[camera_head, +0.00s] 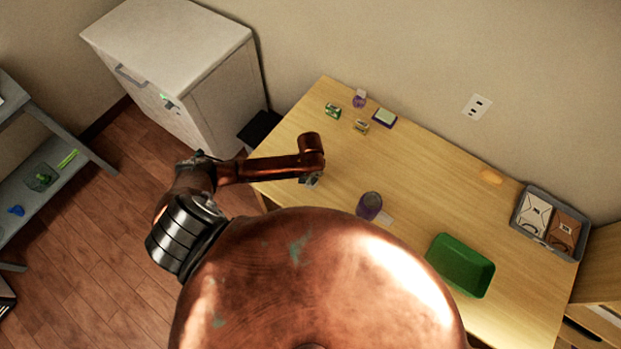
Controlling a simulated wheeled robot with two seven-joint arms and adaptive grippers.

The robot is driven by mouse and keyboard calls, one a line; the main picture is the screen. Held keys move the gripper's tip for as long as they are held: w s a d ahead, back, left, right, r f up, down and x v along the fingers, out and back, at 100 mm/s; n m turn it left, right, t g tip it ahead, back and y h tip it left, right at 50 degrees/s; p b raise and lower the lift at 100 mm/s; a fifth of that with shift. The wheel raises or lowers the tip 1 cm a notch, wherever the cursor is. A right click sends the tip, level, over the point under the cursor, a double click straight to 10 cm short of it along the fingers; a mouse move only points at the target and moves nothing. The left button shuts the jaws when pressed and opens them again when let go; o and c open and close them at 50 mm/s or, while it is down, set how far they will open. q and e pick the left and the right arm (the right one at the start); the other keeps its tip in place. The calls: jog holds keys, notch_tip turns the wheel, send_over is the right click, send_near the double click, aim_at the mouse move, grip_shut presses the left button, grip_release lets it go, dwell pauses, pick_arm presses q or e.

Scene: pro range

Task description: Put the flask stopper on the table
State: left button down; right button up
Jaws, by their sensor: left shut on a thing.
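My left arm reaches in over the left part of the wooden table (440,180). My left gripper (311,180) points down below the copper wrist and is mostly hidden by it. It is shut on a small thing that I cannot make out. I cannot pick out the flask stopper for certain. A purple cylindrical container (369,206) stands on the table to the right of the gripper. My right gripper is out of view.
Several small items, among them a green one (332,111) and a purple-edged block (384,118), lie at the back left of the table. A green tray (461,264) and a grey bin (525,232) stand to the right.

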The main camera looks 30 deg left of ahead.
pick_arm(q)
jog(key=c, duration=2)
grip_release()
jog(key=shift+f, duration=0.1)
notch_tip(320, 180, up, 12)
jog(key=shift+r, duration=0.15)
